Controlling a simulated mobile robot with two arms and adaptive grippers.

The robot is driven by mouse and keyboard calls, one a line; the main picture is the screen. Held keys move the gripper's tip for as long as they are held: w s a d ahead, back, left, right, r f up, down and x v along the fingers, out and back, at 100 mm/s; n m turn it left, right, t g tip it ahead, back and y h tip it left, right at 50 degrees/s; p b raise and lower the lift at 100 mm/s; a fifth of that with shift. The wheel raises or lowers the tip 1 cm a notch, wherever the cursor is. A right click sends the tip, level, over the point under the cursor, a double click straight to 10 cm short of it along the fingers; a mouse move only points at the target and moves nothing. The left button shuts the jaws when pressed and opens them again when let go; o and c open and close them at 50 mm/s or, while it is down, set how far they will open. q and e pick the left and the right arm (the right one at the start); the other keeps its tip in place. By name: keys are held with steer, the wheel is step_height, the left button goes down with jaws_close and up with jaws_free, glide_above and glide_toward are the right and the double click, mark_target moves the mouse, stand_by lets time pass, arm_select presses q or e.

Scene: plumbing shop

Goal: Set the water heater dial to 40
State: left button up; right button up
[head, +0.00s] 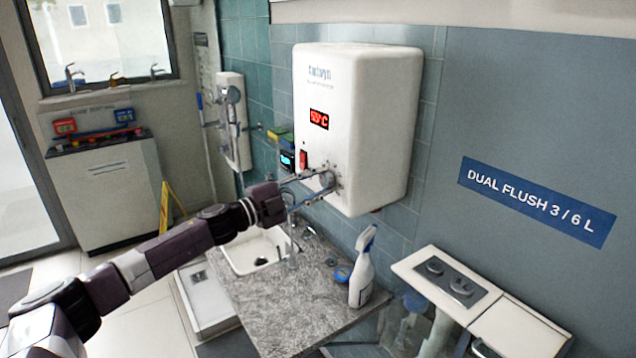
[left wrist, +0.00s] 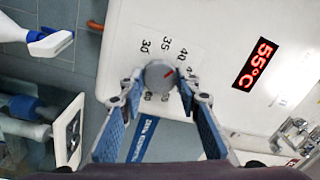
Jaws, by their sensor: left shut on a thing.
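The white water heater (head: 345,120) hangs on the tiled wall. Its red display (head: 319,119) reads 55°C, and the display also shows in the left wrist view (left wrist: 255,64). I cannot tell exactly which number the mark meets. My left gripper (head: 318,186) is at the heater's lower front, its fingers shut on the dial from both sides (left wrist: 158,84). My right gripper is not in view.
A spray bottle (head: 362,275) stands on the granite counter (head: 290,318) below the heater, beside a sink (head: 258,253). A flush-plate display (head: 450,285) stands at right. A red rocker switch (head: 304,158) is near the heater's lower left edge. A yellow floor sign (head: 166,205) stands behind my arm.

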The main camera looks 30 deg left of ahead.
arm_select(q)
steer(key=o, duration=1.2)
steer(key=shift+a, duration=0.1)
steer(key=shift+c, duration=0.2)
steer(key=v, duration=1.2)
steer(key=shift+a+f, duration=0.1)
steer(key=shift+f, duration=0.05)
